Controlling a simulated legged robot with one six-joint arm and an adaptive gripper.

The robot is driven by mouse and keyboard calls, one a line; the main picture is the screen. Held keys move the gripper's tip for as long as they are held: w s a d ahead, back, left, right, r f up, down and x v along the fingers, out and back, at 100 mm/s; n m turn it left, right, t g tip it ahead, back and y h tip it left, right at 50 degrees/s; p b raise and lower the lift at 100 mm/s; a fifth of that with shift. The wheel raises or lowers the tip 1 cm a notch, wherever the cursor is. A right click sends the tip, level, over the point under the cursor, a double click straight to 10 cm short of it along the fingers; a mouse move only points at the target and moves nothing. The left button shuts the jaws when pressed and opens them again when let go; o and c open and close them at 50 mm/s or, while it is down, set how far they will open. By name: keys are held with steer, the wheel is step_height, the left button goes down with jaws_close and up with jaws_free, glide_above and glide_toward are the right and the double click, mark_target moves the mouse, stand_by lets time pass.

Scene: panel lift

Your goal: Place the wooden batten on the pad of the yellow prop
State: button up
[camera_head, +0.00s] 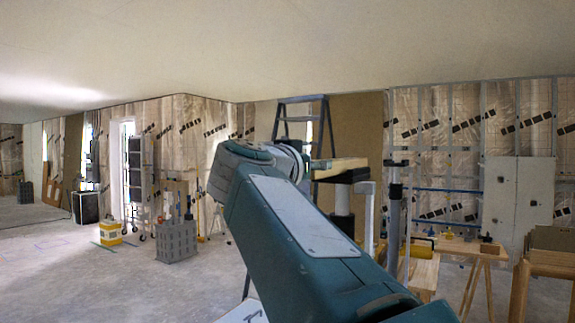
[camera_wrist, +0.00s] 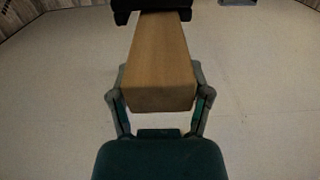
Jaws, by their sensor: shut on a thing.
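The wooden batten (camera_head: 341,165) is a pale, squared length of wood, roughly level beyond my wrist. In the wrist view the batten (camera_wrist: 158,62) runs away from my gripper (camera_wrist: 157,97), whose fingers are shut on its two sides. In the head view my gripper (camera_head: 311,164) is largely hidden behind my arm. A dark pad (camera_head: 352,177) is close under the batten's right part, on a pale upright post (camera_head: 343,203). A dark block, probably this pad, shows at the batten's far end in the wrist view (camera_wrist: 122,14). Contact between them cannot be told. I see no clear yellow on the post.
A second post with a black top (camera_head: 395,172) stands just right. A stepladder (camera_head: 302,105) is behind my arm. A wooden trestle (camera_head: 470,251) and bench (camera_head: 550,262) stand at right. Grey crates (camera_head: 177,241) and a yellow container (camera_head: 110,233) are at left. Left floor is mostly clear.

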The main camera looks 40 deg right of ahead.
steer(key=shift+a, duration=0.1)
steer(key=shift+d+f, duration=0.2)
steer(key=shift+d, duration=0.05)
steer(key=o, duration=1.3)
steer(key=shift+d+f, duration=0.1)
steer(key=shift+d, duration=1)
steer(key=shift+a+r, duration=0.25)
steer(key=shift+a, duration=0.6)
steer(key=v, duration=1.1)
steer(key=shift+s+a, duration=0.2)
